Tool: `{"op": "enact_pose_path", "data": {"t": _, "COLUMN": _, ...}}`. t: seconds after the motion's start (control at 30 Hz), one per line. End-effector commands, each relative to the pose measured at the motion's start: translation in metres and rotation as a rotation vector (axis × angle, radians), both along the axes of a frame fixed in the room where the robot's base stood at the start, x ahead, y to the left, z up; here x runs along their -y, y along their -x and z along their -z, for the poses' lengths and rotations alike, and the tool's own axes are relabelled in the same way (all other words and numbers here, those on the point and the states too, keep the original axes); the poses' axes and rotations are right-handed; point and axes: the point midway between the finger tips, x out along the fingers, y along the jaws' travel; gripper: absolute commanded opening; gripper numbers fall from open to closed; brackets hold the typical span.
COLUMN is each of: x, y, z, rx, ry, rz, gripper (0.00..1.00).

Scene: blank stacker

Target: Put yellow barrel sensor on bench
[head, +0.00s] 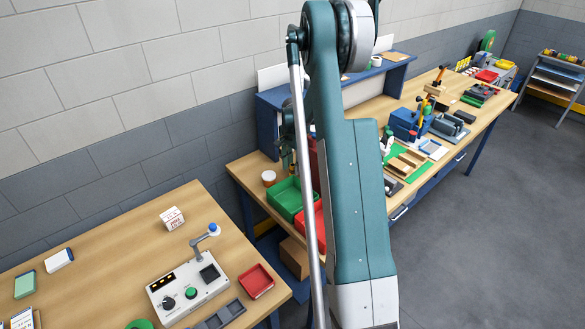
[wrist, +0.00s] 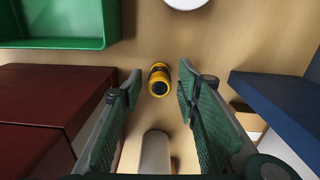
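In the wrist view the yellow barrel sensor (wrist: 159,82), a short cylinder with a black band and a dark round end, is at the wooden bench top (wrist: 215,45). My gripper (wrist: 161,76) is open, with one finger on each side of the sensor. A gap shows between the sensor and each finger, widest on the right. How high the fingertips are above the wood is hard to tell. In the head view my arm hides the sensor and most of the gripper.
In the wrist view a green bin (wrist: 55,42) is at upper left, dark red boxes (wrist: 50,92) at left, a blue panel (wrist: 280,105) at right and a pale cylinder (wrist: 156,152) below the sensor. The head view shows a red tray (head: 256,281) and control box (head: 188,290) on the near bench.

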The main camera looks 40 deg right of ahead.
Motion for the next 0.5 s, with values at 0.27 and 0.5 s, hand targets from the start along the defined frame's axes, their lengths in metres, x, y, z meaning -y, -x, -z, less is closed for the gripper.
{"op": "enact_pose_path", "data": {"t": 0.27, "x": 0.0, "y": 0.0, "z": -0.033, "rx": 0.0, "ry": 0.0, "rz": 0.0, "gripper": 0.32}}
{"op": "enact_pose_path", "data": {"t": 0.5, "x": 0.0, "y": 0.0, "z": -0.071, "rx": 0.0, "ry": 0.0, "rz": 0.0, "gripper": 0.32}}
